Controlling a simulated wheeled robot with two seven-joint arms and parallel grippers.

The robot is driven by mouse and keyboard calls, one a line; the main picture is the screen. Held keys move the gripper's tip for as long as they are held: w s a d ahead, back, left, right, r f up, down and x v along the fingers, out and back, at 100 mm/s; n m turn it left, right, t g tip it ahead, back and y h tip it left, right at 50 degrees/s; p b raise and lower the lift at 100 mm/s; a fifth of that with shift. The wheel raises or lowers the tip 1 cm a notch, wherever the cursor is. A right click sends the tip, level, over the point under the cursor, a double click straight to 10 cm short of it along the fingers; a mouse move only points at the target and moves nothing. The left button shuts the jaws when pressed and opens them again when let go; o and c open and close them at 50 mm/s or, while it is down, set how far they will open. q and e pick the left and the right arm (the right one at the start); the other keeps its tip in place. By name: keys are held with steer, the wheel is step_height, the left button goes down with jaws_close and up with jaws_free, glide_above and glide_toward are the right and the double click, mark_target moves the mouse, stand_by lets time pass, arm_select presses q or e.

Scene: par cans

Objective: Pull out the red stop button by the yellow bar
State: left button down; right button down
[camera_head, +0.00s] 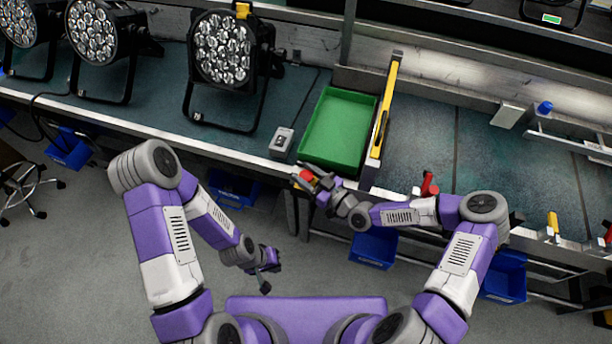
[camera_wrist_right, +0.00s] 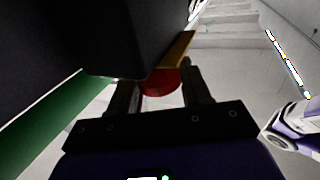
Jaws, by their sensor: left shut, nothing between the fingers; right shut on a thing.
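The red stop button (camera_head: 306,174) is at the bench's front edge, just below the green tray's near left corner. It also shows in the right wrist view (camera_wrist_right: 160,83), between the two fingers. My right gripper (camera_head: 312,178) is shut on the red button, reaching it from the right in the head view. A yellow piece (camera_wrist_right: 177,50) lies just beyond the button in the right wrist view. The long yellow bar (camera_head: 384,108) stands upright to the right of the green tray. My left gripper (camera_head: 266,288) is shut and empty, low over the floor in front of the bench.
The green tray (camera_head: 341,130) lies on the bench behind the button. A small grey switch box (camera_head: 282,140) sits left of it, and par cans (camera_head: 222,52) stand further left. Blue bins (camera_head: 372,250) hang below the bench edge. A red clamp-like part (camera_head: 429,184) is to the right.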

steer(key=c, duration=0.6)
jaws_free()
steer(key=shift+r, duration=0.2)
steer(key=shift+d, duration=0.1)
steer(key=v, duration=0.7)
steer(key=shift+s, duration=0.2)
